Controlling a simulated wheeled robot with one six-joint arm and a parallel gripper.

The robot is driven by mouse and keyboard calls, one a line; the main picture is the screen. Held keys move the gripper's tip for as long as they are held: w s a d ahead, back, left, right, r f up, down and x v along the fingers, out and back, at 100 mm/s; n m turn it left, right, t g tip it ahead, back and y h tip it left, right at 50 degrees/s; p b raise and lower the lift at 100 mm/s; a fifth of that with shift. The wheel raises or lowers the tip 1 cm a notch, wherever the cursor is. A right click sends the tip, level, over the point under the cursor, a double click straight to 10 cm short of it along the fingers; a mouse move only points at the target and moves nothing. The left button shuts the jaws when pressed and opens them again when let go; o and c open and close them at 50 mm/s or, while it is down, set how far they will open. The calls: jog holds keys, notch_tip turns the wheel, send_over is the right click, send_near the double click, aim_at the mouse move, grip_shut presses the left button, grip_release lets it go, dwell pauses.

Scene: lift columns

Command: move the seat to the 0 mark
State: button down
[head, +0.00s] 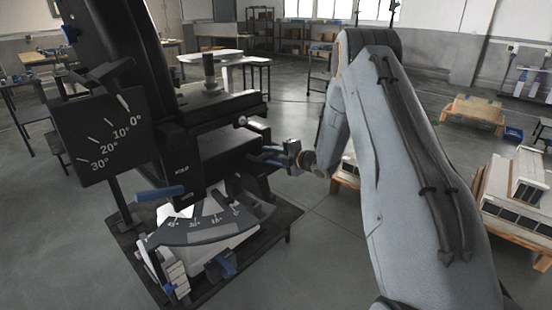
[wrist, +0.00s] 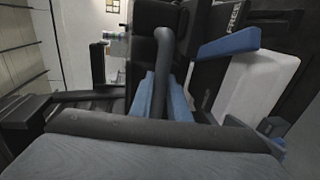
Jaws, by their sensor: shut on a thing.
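A black machine stands left of centre in the head view; its wide padded block (head: 215,112) looks like the seat. An upright dial plate (head: 103,125) reads 0° to 30°, with a pale mark near 0°. A fan-shaped scale (head: 205,228) sits low on the machine, its numbers too small to read surely. I cannot tell which scale belongs to the seat. My gripper (head: 272,156) is at the machine's right side. In the wrist view, its blue fingers (wrist: 162,98) are shut on a dark bar handle (wrist: 172,60). The fingertips are partly hidden behind the bar.
A blue lever (head: 160,193) sticks out left below the seat; a blue lever (wrist: 228,43) by the word FREE shows in the wrist view. A low pallet (head: 515,205) with panels stands at right.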

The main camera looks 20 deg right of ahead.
jog(key=shift+w+d+r, duration=0.15)
jog(key=shift+w+d, duration=0.05)
dwell(0.3)
jog(key=c, duration=1.7)
grip_release()
jog(key=shift+w+d, duration=0.1)
jog(key=shift+b+v, duration=0.7)
jog(key=shift+v, duration=3.15)
